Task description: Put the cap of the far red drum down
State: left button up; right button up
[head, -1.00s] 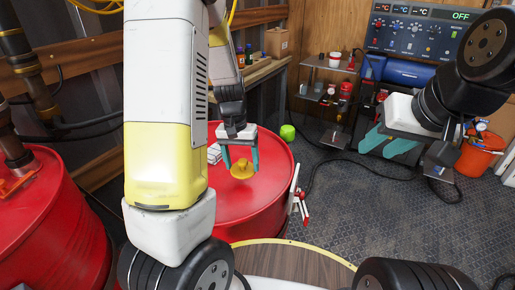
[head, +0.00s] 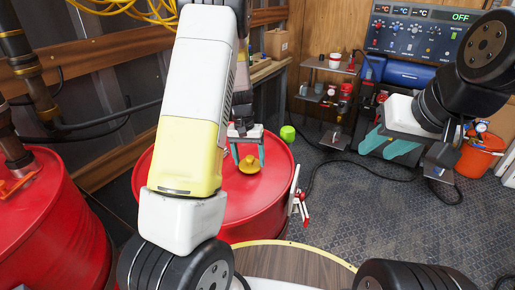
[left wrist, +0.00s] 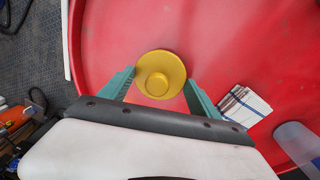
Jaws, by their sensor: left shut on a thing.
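The yellow cap (head: 249,164) is round and shows over the red top of the far red drum (head: 270,205). My left gripper (head: 248,160) is shut on it, with one teal finger on each side. In the left wrist view the cap (left wrist: 160,75) sits between the fingertips above the drum's red lid (left wrist: 215,35). I cannot tell whether the cap touches the lid. My left arm hides the left part of the drum top in the head view. My right gripper (head: 388,145) is empty and open at the right, away from the drum.
A folded checked cloth (left wrist: 243,105) and a clear plastic item (left wrist: 298,145) are by the cap. Another red drum (head: 45,225) stands at the left. Red-handled pliers (head: 298,205) are at the drum's right edge. An orange bucket (head: 480,155) stands at the right.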

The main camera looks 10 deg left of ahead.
pick_arm(q)
jog(key=shift+f, duration=0.2)
jog(key=shift+f, duration=0.4)
jog(key=o, duration=1.3)
